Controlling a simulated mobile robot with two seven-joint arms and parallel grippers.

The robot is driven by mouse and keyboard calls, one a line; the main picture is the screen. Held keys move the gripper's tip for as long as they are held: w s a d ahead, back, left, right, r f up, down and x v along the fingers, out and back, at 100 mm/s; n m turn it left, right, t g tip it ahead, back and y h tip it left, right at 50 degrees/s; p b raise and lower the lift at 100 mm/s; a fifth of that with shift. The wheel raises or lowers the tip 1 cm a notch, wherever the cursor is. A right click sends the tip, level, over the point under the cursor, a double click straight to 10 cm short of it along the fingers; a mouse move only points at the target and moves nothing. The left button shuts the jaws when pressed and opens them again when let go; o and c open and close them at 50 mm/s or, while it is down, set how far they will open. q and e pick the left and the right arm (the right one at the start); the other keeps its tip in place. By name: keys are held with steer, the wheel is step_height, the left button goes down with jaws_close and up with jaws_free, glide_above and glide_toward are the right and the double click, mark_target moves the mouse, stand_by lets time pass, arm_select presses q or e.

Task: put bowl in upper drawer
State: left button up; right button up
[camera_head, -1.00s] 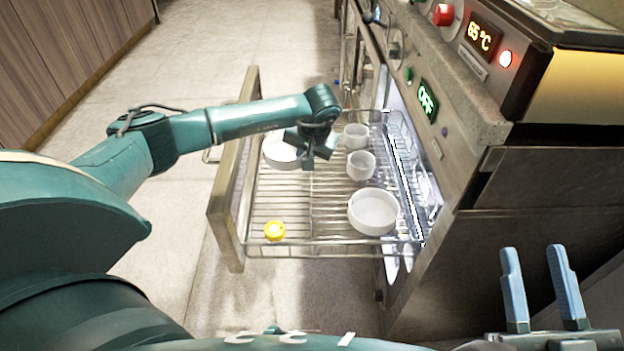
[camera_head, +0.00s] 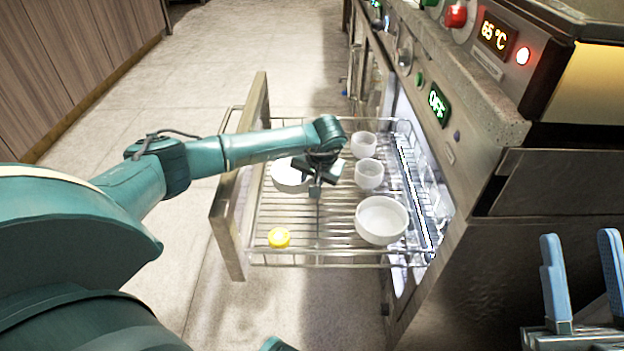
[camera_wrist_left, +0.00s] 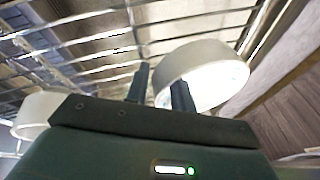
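A pulled-out wire drawer (camera_head: 246,190) holds several white bowls. One white bowl (camera_head: 288,176) sits at its left side by the drawer front. A larger white bowl (camera_head: 381,220) and two small ones (camera_head: 369,175) (camera_head: 363,145) stand along the right side. My left gripper (camera_head: 316,192) is over the rack, just right of the left bowl. In the left wrist view its fingers (camera_wrist_left: 160,90) are apart, with a white bowl (camera_wrist_left: 212,72) partly behind the right finger. Whether they touch it is unclear. My right gripper (camera_head: 583,270) is open and empty at lower right.
A yellow round item (camera_head: 278,237) lies at the drawer's near left corner. The appliance front (camera_head: 470,170) with display and knobs rises right of the drawer. Wooden cabinets (camera_head: 70,70) stand at far left, with open floor (camera_head: 230,60) between.

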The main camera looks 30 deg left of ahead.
arm_select(q)
steer(key=shift+o, duration=0.8)
steer(key=shift+r, duration=0.1)
arm_select(e)
steer(key=shift+h, duration=0.3)
